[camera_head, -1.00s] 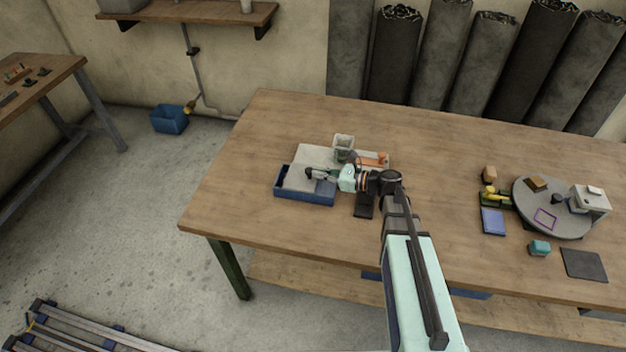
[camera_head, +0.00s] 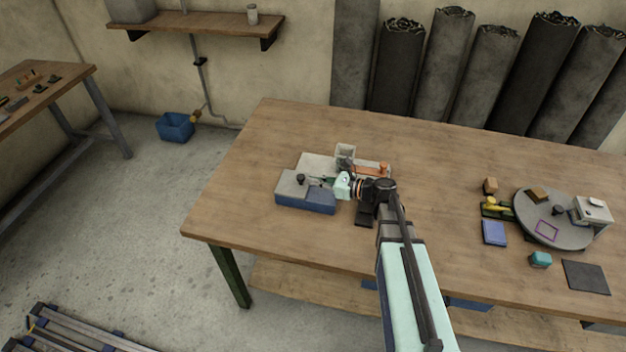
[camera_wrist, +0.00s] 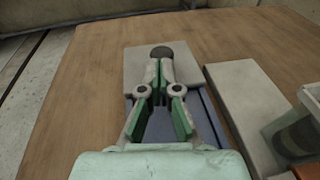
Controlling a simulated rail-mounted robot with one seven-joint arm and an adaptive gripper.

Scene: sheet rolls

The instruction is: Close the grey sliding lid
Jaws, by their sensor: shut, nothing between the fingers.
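The grey sliding lid (camera_head: 290,188) lies over the left part of the blue box (camera_head: 306,203) on the table. A dark round knob (camera_head: 300,178) stands on the lid. In the wrist view the lid (camera_wrist: 140,72) covers the far part of the box, and blue (camera_wrist: 213,122) shows nearer to me, beside and between the fingers. My gripper (camera_head: 316,180) is just right of the knob. In the wrist view my gripper (camera_wrist: 161,68) is shut and empty, its tips right before the knob (camera_wrist: 161,52). I cannot tell whether they touch it.
A pale grey slab (camera_wrist: 245,110) lies beside the box, with a clear container (camera_head: 345,152) and an orange item (camera_head: 383,169) near it. A round grey turntable (camera_head: 560,222) with small things stands at the right. The table left of the box is clear.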

